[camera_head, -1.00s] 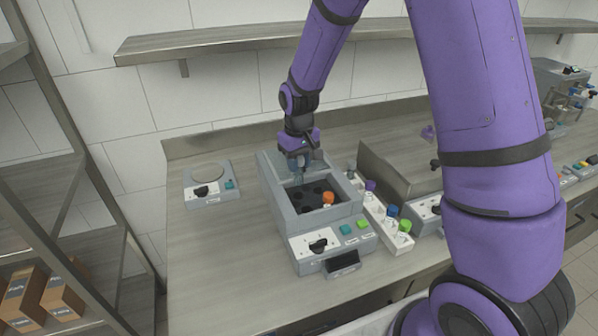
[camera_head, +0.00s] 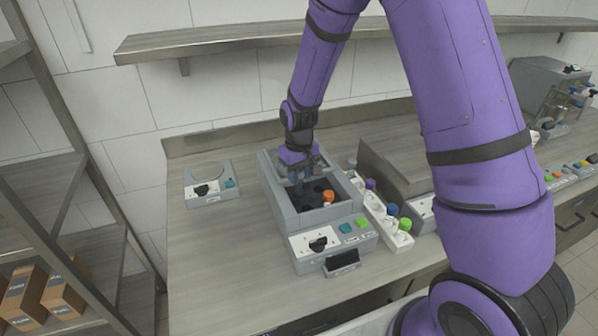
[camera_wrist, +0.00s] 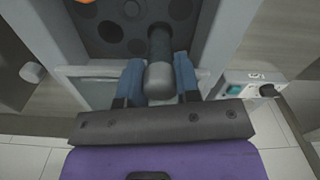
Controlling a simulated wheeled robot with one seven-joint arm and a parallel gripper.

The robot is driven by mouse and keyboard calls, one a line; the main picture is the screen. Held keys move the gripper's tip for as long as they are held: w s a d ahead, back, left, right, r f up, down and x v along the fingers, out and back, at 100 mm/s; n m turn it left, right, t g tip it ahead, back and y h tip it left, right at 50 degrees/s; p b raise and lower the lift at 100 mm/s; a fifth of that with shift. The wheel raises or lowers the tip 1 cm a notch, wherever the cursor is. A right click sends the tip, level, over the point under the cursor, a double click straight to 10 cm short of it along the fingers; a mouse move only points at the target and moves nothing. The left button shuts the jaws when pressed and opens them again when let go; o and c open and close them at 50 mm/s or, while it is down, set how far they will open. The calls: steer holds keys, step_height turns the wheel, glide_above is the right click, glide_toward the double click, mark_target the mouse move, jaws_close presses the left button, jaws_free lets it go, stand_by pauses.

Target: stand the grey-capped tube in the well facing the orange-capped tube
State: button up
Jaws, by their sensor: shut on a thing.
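My gripper (camera_head: 297,180) is over the far left part of the open chamber of a grey machine (camera_head: 278,205). In the wrist view its blue fingers (camera_wrist: 158,76) are shut on the grey-capped tube (camera_wrist: 159,82), one finger on each side of the cap. The tube's dark body points away from the gripper toward the dark rotor (camera_wrist: 115,42), which has several round wells. I cannot tell whether its tip is inside a well. The orange-capped tube (camera_head: 328,196) stands in the rotor at the near right; its cap edge shows in the wrist view (camera_wrist: 95,1).
A white rack (camera_head: 380,217) beside the machine holds purple-, blue- and green-capped tubes. The chamber walls surround the gripper closely. A small grey device (camera_head: 210,185) stands to the left, and a larger metal box (camera_head: 395,165) to the right. The counter at front left is clear.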

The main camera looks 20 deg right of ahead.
steer(key=o, duration=1)
steer(key=s+d+r+t, duration=0.1)
steer(key=s+r, duration=0.2)
steer(key=r, duration=0.8)
steer(key=s+d+r, duration=0.2)
steer(key=s+r, duration=0.1)
steer(key=r, duration=0.8)
steer(key=s+d+r+m+t, duration=0.1)
steer(key=s+r, duration=0.2)
steer(key=s, duration=0.4)
steer(key=s+d+r+t, duration=0.1)
steer(key=s+r, duration=0.2)
steer(key=s, duration=0.5)
steer(key=s+d+r+m+t, duration=0.1)
steer(key=s+d+r+t, duration=0.1)
steer(key=s, duration=0.6)
steer(key=shift+s+r+m, duration=0.2)
steer(key=shift+r+m, duration=0.1)
steer(key=shift+r, duration=0.55)
